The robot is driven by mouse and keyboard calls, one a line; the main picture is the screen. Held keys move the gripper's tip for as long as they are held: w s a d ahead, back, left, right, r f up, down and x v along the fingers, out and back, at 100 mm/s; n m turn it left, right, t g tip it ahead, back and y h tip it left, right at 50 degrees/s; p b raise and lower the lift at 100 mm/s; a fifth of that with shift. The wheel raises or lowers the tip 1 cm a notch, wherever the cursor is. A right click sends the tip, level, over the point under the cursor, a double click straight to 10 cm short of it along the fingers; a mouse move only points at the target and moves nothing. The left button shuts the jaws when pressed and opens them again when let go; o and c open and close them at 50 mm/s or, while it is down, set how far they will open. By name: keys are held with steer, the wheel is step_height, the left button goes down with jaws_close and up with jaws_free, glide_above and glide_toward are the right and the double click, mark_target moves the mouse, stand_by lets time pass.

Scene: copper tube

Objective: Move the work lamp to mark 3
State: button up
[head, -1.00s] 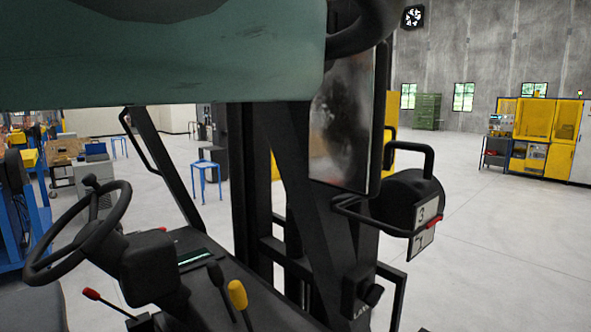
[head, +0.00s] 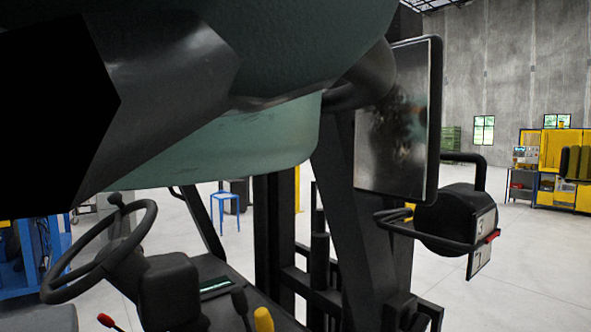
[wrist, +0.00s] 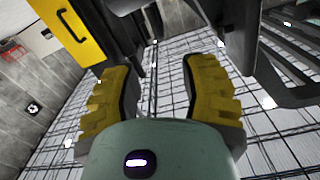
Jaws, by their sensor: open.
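My gripper (wrist: 157,65) shows in the wrist view with its two ridged yellow fingers spread apart and nothing between them. A black drum-shaped thing (head: 445,222) with a looped handle, perhaps the work lamp, hangs at the right of the head view beside a dark frame. White plates (head: 482,240) at its right side carry numerals, one of them a 3. I cannot pick out the lamp in the wrist view.
A mirror-like panel (head: 395,120) stands above and left of the drum. A steering wheel (head: 98,252) and levers are at lower left, a blue stool (head: 231,205) behind. Open floor (head: 540,250) lies at right. The wrist view shows a yellow panel (wrist: 72,25) and dark beams.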

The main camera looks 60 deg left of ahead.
mark_target(466, 155)
steer(key=a+p, duration=0.3)
steer(key=a, duration=0.1)
steer(key=a+p, duration=0.3)
steer(key=a, duration=0.1)
steer(key=s+a+p, duration=0.1)
steer(key=a+p, duration=0.3)
steer(key=a, duration=0.1)
steer(key=shift+r, duration=0.3)
steer(key=shift+a+f+p, duration=0.25)
steer(key=shift+a+p, duration=0.25)
steer(key=shift+a, duration=0.35)
steer(key=shift+o, duration=0.6)
steer(key=shift+d, duration=0.1)
jaws_close()
